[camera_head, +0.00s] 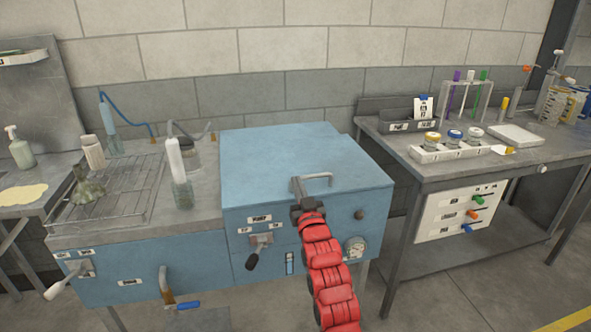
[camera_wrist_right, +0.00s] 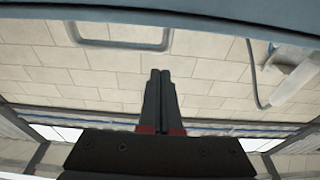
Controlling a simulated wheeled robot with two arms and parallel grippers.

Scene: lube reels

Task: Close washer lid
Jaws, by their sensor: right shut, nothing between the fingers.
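The washer is a blue box (camera_head: 330,218) standing between the sink bench and the right table. Its blue lid (camera_head: 270,160) lies flat across the top, with no clear gap seen along the front edge. A grey bar handle (camera_head: 318,180) is at the lid's front; it also shows in the right wrist view (camera_wrist_right: 120,45). My right gripper (camera_head: 298,184), on the red arm, is shut and empty at the left end of the handle. In the wrist view its fingertips (camera_wrist_right: 160,74) are together, just beside the handle; I cannot tell if they touch it. My left gripper is not in view.
Left of the washer, a bench holds a wire rack (camera_head: 125,190), a clear bottle (camera_head: 182,190) and a jar. The right table (camera_head: 400,150) holds jars in a tray (camera_head: 450,152) and a tube rack (camera_head: 470,105). A gauge (camera_head: 355,248) and a lever are on the washer front.

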